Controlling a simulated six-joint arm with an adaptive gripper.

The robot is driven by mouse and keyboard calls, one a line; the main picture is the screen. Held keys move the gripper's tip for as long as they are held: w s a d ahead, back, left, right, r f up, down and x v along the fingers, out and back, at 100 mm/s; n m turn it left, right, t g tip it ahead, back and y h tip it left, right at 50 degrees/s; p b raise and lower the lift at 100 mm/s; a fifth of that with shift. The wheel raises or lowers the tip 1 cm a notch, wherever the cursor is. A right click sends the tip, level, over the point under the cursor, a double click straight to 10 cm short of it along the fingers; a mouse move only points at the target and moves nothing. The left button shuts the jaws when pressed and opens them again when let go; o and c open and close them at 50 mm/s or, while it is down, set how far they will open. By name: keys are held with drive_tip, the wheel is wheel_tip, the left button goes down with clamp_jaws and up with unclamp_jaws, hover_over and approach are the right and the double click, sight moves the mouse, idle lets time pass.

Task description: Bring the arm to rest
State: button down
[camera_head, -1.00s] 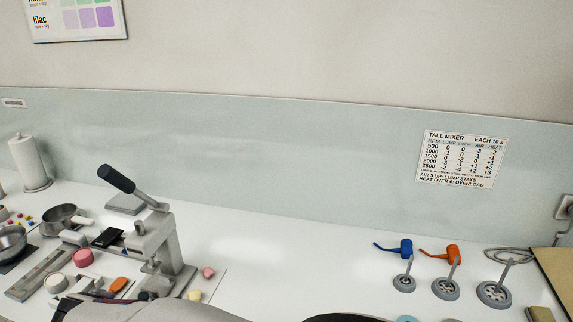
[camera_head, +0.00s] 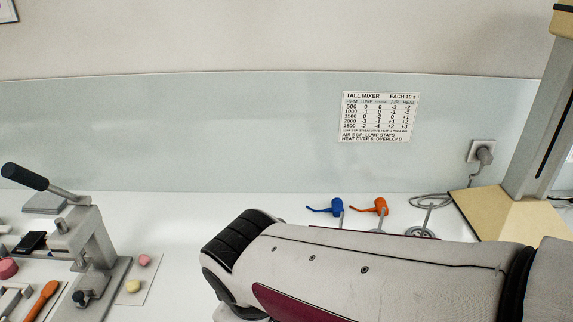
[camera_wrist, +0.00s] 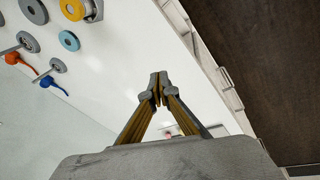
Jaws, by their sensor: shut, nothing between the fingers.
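My gripper (camera_wrist: 156,88) shows in the wrist view with its fingertips together and nothing between them. It hangs in the air over the white bench (camera_wrist: 120,75), near the bench's edge. In the head view my arm lies across the lower right in front of the bench; the gripper itself does not show there.
A lever press (camera_head: 85,240) stands at the left with pink and yellow pieces beside it. Blue (camera_head: 335,207) and orange (camera_head: 378,207) tools and grey discs lie behind my arm. A tall beige column stand (camera_head: 500,212) is at right. The bench between press and arm is clear.

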drive_tip(key=s+d+r+m+t, duration=0.1)
drive_tip(key=s+d+r+m, duration=0.1)
drive_tip(key=d+m, duration=0.4)
drive_tip(key=s+d+r+m+t, duration=0.1)
drive_tip(key=s+d+m, duration=0.3)
drive_tip(key=d, duration=1.1)
drive_tip(key=shift+d+r+m+t, duration=0.3)
drive_tip(key=shift+r+m, duration=0.55)
drive_tip(key=shift+m, duration=0.35)
